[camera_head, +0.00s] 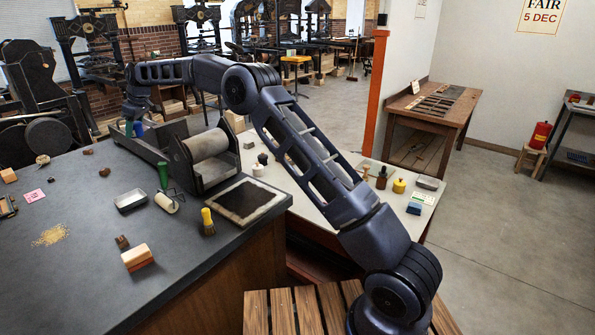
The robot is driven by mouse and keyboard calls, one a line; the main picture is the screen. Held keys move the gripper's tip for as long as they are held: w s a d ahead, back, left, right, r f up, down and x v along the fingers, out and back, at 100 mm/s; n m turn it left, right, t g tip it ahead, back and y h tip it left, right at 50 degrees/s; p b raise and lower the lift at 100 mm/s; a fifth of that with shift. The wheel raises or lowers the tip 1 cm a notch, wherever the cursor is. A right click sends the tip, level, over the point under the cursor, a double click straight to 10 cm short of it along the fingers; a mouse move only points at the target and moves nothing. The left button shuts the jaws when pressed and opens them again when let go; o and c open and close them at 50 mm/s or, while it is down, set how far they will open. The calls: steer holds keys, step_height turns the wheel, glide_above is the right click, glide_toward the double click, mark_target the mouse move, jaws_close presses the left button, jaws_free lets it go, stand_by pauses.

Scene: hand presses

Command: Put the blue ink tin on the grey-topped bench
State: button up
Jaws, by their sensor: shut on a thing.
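My arm reaches across from the lower right to the far left, and my gripper (135,121) points down at the far edge of the grey-topped bench (85,215). It is shut on a small blue thing, which looks like the blue ink tin (139,130). The fingers and much of the tin are small and partly hidden by my wrist. I cannot tell whether the tin touches the bench top. A small green thing (129,128) stands just left of the tin.
A proof press with a pale roller (206,145) stands right of my gripper, its bed running close by. The bench's middle left is largely clear.

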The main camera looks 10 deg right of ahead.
steer(key=w+d, duration=0.9)
steer(key=d, duration=0.5)
steer(key=w+d, duration=1)
steer(key=d, duration=0.5)
steer(key=w+d+m, duration=0.1)
steer(key=w+d, duration=0.2)
steer(key=d, duration=1.3)
steer(key=w+d, duration=0.3)
steer(key=d, duration=1.3)
steer(key=m, duration=0.1)
glide_above(407, 177)
steer(key=s+a, duration=0.3)
steer(key=s, duration=0.2)
steer(key=shift+t, duration=0.4)
step_height(407, 177, down, 34)
steer(key=shift+w+f, duration=0.1)
steer(key=shift+f, duration=0.1)
steer(key=o, duration=1.5)
